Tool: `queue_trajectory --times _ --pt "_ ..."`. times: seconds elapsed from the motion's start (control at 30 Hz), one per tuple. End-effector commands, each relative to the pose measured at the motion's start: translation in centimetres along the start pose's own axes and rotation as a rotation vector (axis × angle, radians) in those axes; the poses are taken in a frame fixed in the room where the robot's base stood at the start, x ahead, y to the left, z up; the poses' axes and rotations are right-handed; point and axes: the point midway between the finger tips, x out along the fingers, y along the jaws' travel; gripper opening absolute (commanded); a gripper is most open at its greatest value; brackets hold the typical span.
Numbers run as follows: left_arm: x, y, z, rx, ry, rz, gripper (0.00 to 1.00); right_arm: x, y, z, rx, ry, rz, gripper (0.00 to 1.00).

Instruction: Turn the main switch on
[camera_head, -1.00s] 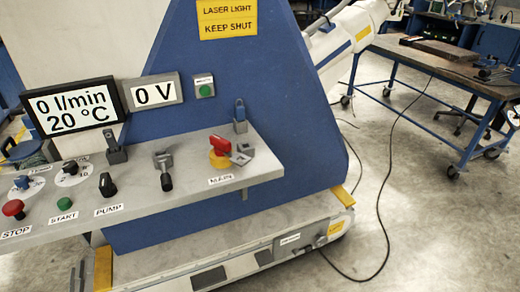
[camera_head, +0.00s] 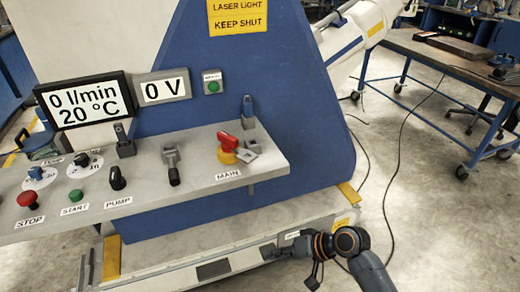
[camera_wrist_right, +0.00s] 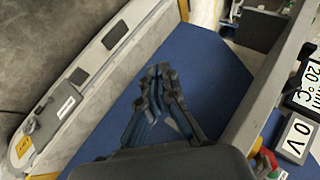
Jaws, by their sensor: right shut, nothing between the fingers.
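The main switch (camera_head: 227,143) is a red handle on a yellow base, above the MAIN label (camera_head: 228,175) on the grey sloped panel (camera_head: 205,190). A grey padlock-like piece (camera_head: 246,152) sits at its right side. Part of the red switch (camera_wrist_right: 268,158) shows at the lower right of the right wrist view. My right gripper (camera_head: 278,252) is shut and empty, below and to the right of the switch and apart from it. Its closed fingers (camera_wrist_right: 161,74) also show in the right wrist view. My left gripper is not in view.
Left of the switch are a grey lever (camera_head: 172,165), the black PUMP knob (camera_head: 117,178), the green START button (camera_head: 75,195) and the red STOP button (camera_head: 27,198). Displays read 0 l/min, 20 °C (camera_head: 85,100) and 0 V (camera_head: 163,89). A workbench (camera_head: 440,60) stands at the back right.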

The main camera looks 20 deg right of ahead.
Motion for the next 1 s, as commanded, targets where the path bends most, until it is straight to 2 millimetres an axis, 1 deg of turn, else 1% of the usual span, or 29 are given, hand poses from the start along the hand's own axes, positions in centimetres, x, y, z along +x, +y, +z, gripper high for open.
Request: queue_trajectory --times 0.03,0.07,0.1,0.17,0.2,0.3,0.33,0.4,0.43,0.5,0.57,0.67,1.0 --pt "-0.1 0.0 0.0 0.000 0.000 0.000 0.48 -0.9 -1.0 -3.5 0.059 0.046 -0.083 0.00" --pt "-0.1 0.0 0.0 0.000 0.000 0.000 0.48 -1.5 -1.6 -5.5 0.101 0.071 -0.138 0.00" --pt "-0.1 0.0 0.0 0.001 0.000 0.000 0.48 -2.5 -2.4 -8.1 0.158 0.106 -0.215 0.00" --pt "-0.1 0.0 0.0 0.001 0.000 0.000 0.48 -4.3 -3.4 -11.8 0.241 0.156 -0.325 0.00" --pt "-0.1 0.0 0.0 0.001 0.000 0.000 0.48 -5.5 -3.9 -14.1 0.293 0.187 -0.392 0.00" --pt "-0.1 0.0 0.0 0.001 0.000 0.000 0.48 -8.4 -4.9 -18.5 0.393 0.248 -0.529 0.00" --pt "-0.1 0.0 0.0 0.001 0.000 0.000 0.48 -9.2 -5.0 -19.4 0.416 0.260 -0.560 0.00" --pt "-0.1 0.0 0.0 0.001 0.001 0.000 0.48 -10.4 -5.3 -21.1 0.453 0.282 -0.614 0.00" --pt "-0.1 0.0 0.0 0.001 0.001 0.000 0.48 -10.8 -5.4 -21.5 0.464 0.289 -0.630 0.00" --pt "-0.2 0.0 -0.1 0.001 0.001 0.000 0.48 -11.2 -5.6 -22.2 0.479 0.297 -0.653 0.00" --pt "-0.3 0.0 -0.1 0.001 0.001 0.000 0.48 -11.1 -5.9 -22.5 0.485 0.297 -0.660 0.00" --pt "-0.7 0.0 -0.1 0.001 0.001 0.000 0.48 -10.2 -6.7 -23.1 0.483 0.298 -0.661 0.00" --pt "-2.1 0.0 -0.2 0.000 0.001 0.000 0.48 -5.5 -9.8 -25.5 0.482 0.296 -0.658 0.00"
